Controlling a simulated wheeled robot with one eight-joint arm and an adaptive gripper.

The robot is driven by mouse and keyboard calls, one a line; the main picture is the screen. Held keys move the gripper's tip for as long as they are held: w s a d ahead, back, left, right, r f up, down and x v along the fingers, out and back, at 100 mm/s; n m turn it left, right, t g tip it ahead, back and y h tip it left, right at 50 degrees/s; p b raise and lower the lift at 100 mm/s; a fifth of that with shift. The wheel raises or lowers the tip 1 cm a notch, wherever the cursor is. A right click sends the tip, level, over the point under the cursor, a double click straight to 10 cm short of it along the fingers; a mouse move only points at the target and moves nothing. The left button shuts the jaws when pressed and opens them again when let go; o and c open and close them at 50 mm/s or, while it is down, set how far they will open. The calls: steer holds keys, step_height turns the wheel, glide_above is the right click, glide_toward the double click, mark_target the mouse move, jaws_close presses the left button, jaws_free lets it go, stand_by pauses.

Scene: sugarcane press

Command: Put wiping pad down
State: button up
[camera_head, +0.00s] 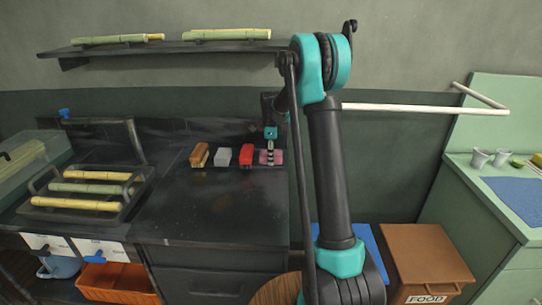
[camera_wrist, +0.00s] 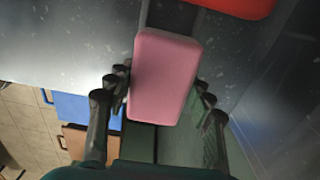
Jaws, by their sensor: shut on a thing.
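The wiping pad is a pink rounded block (camera_wrist: 165,72). In the wrist view it lies between the two dark fingers of my gripper (camera_wrist: 162,85), which is shut on it. In the head view the pink pad (camera_head: 278,157) is at the right end of a row at the back of the black counter (camera_head: 215,215), partly hidden by my gripper (camera_head: 268,156) reaching down over it. It is at about counter level; I cannot tell whether it touches the surface.
Beside the pad stand a red block (camera_head: 246,155), a white block (camera_head: 223,157) and a brown-orange block (camera_head: 200,155). A rack with cane pieces (camera_head: 88,190) is at left. The front of the counter is clear. A shelf (camera_head: 170,48) with cane hangs above.

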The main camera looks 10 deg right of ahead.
steer(key=shift+f, duration=0.35)
steer(key=o, duration=1.2)
step_height(320, 180, up, 9)
steer(key=shift+f, duration=0.1)
steer(key=shift+s, duration=0.1)
